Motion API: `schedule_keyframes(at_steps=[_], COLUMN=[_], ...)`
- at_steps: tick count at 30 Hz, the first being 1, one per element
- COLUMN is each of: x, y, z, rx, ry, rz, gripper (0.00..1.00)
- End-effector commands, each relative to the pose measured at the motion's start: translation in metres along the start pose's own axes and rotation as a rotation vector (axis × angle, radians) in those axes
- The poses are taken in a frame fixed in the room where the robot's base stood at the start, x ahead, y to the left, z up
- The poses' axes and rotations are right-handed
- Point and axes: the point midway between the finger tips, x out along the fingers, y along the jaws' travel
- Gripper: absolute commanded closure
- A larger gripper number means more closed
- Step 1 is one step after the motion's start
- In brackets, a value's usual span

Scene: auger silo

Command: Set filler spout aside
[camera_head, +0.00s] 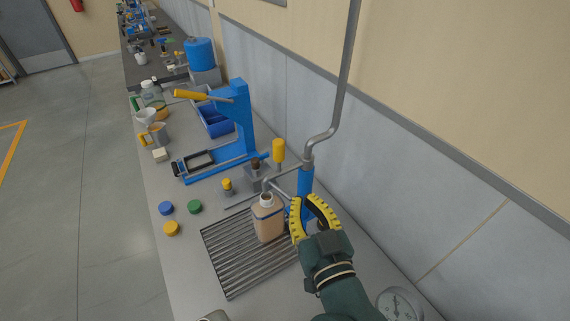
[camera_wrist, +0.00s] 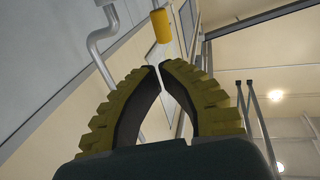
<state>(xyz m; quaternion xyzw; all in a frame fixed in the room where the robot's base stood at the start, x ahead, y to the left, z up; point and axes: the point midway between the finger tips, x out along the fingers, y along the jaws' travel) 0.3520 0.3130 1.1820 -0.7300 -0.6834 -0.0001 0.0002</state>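The filler spout (camera_head: 284,171) is a grey tube branching from the blue post (camera_head: 305,183) under the tall bent pipe. It reaches left over an amber bottle (camera_head: 268,222), whose neck is just below its outer end. My gripper (camera_head: 304,197) has yellow ribbed fingers and is close to the post, right of the bottle. In the wrist view my gripper (camera_wrist: 158,66) has its fingertips close together with a narrow gap. I see nothing held between them, and cannot tell whether they touch the spout or post. The yellow handle (camera_wrist: 161,26) is beyond the tips.
The bottle stands on a slatted grate (camera_head: 232,262). Blue (camera_head: 166,208), green (camera_head: 194,207) and yellow (camera_head: 172,228) caps lie to its left. A blue press (camera_head: 239,120) stands behind, and a round gauge (camera_head: 399,304) is at the lower right. The wall is close on the right.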

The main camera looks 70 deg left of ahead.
Motion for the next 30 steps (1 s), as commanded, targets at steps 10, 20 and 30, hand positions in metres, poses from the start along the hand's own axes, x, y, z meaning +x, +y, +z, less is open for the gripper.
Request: schedule_keyframes(at_steps=[10,20,30], x=[0.013,0.083,0.136], y=[-0.001,-0.001,0.0], z=[-0.002,-0.003,-0.002], rx=[0.0,0.0,0.0], ry=[0.0,0.0,-0.001], rz=[-0.003,-0.004,0.001], gripper=[1.0,1.0,1.0])
